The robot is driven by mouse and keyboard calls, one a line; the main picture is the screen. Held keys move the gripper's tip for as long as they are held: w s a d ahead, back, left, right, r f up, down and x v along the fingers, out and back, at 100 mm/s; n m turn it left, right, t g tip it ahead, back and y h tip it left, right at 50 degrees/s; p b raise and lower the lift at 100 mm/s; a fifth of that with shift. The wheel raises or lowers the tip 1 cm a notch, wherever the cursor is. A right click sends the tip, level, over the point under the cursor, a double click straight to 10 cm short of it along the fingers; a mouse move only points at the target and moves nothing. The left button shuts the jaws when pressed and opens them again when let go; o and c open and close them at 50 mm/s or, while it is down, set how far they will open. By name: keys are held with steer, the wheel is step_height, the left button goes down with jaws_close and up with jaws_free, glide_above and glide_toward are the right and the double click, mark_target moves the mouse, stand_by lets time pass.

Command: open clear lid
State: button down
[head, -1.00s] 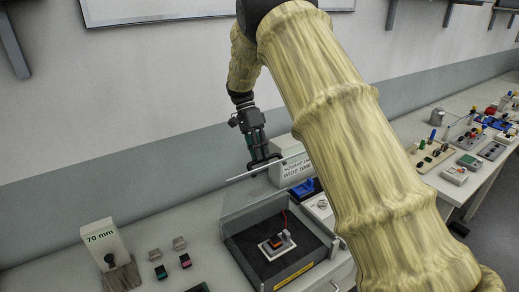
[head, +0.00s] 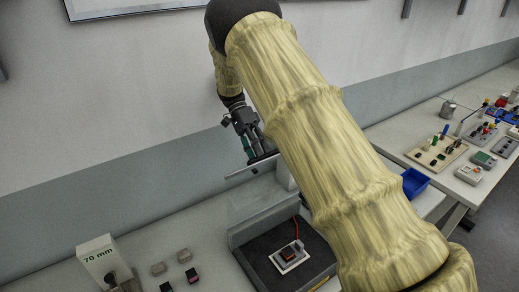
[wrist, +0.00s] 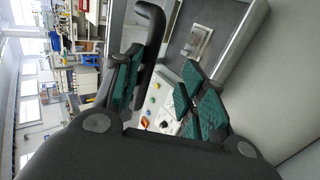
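The clear lid (head: 255,198) stands raised at a steep tilt over the dark-floored box (head: 255,262) in the head view. A bar handle (head: 240,174) runs along its upper edge. My gripper (head: 257,155) is at that handle, pointing down. In the wrist view, the green-padded fingers of my gripper (wrist: 160,92) are spread apart. A black curved bar, likely the handle (wrist: 150,22), lies close to the left finger; I cannot tell if they touch. Inside the box is a small light plate with a dark and red part (head: 289,257). My arm hides the box's right side.
A white "70 mm" block (head: 103,262) and several small parts (head: 175,280) lie left of the box. A blue bin (head: 414,182) and boards with components (head: 437,152) are to the right. The wall is close behind the box.

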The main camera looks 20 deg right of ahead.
steer(key=shift+s+a+f, duration=0.1)
steer(key=shift+a+f, duration=0.15)
steer(key=shift+f, duration=0.55)
steer(key=c, duration=1.4)
jaws_free()
steer(key=shift+w+f, duration=0.15)
steer(key=shift+w, duration=0.35)
steer(key=shift+c, duration=0.3)
step_height(320, 180, up, 11)
steer(key=shift+s+d+f, duration=0.2)
steer(key=shift+d, duration=0.1)
